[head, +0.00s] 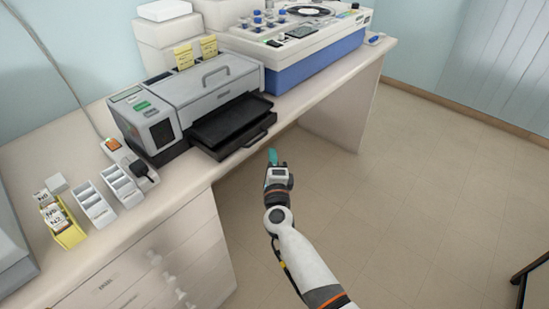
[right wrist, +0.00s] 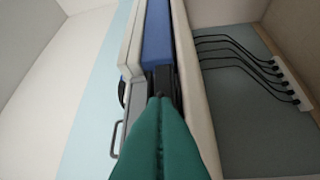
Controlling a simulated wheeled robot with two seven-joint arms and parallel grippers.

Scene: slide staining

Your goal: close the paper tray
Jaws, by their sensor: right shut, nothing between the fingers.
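The paper tray (head: 232,124) is black and sticks out from the front of the grey printer (head: 208,84) on the bench in the head view. Its front handle edge reaches the bench's front edge. My right gripper (head: 272,156) has teal fingers and is shut and empty, in front of and just below the tray's front, apart from it as far as I can tell. In the right wrist view its teal fingers (right wrist: 163,120) lie together and hide part of what is ahead. My left gripper is not in view.
A blue and white machine (head: 310,55) stands right of the printer. Left of it are a power strip (head: 130,163), white racks (head: 95,205) and a yellow slide holder (head: 65,226). Drawers (head: 150,265) are under the bench.

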